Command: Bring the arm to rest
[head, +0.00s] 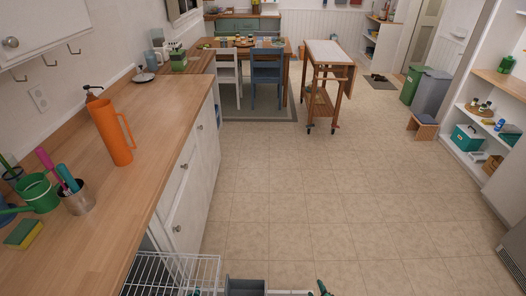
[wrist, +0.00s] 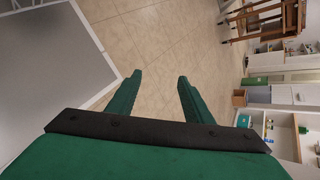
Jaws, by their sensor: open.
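My gripper (wrist: 159,78) shows in the wrist view with its two green fingers spread apart. Nothing is between the fingers; tiled floor shows beyond them. The wrist picture is turned sideways, with the room lying on its side. In the head view, only small dark and green parts show at the bottom edge, and I cannot tell which of them belong to my arm.
A wooden counter (head: 130,130) runs along the left with an orange jug (head: 111,132) on it. A white wire rack (head: 172,272) juts out low at the front. A flat grey panel (wrist: 45,75) is close in the wrist view. A wheeled cart (head: 325,75) stands farther back. The tiled floor (head: 300,190) is clear.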

